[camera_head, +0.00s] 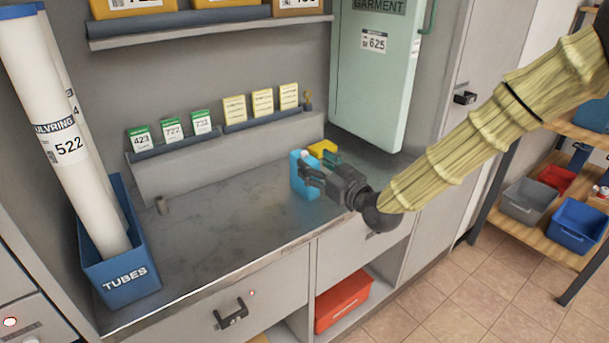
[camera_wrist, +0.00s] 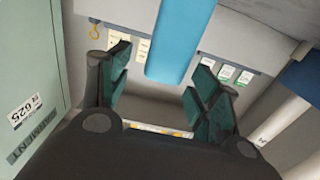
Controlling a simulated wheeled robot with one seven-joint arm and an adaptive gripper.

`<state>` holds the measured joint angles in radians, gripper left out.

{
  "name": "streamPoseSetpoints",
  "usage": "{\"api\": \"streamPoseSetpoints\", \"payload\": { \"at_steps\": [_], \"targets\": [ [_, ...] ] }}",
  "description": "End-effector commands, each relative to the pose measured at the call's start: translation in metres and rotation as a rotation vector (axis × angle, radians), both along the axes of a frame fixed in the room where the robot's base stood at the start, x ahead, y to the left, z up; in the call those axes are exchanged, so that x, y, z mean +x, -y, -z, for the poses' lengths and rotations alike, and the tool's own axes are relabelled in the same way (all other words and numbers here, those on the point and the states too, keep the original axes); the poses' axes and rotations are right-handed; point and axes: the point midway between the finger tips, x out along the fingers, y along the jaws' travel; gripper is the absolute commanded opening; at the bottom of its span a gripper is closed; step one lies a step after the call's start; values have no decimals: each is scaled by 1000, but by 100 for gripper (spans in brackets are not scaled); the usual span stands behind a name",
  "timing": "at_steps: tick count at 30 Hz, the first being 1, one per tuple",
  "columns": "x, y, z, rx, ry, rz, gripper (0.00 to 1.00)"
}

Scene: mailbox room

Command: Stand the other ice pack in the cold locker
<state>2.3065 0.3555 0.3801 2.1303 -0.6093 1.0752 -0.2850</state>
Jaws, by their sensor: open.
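A blue ice pack (camera_head: 302,188) with a pale cap stands upright on the metal counter, right of its middle. My gripper (camera_head: 309,174) is at the ice pack, reaching in from the right, and partly covers it. In the wrist view the fingers of my gripper (camera_wrist: 163,78) are spread apart. There the ice pack (camera_wrist: 180,38) shows as a blue slab at the top centre, beyond the fingers. I cannot tell whether a finger touches it. No cold locker is recognisable in either view, nor a second ice pack.
A yellow object (camera_head: 323,147) sits right behind the ice pack. A blue TUBES bin (camera_head: 122,270) with tall white tubes stands at the left. A pale green GARMENT case (camera_head: 372,90) stands at the back right. The counter's middle (camera_head: 220,230) is mostly clear. Labelled cards line the back ledge.

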Motion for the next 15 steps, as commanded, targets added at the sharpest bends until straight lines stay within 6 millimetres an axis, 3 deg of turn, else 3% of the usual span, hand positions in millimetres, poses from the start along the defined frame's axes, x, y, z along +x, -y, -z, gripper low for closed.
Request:
{"api": "streamPoseSetpoints", "payload": {
  "at_steps": [15],
  "targets": [
    [40,-32,1,-1,-1,-1,62]
  ]
}}
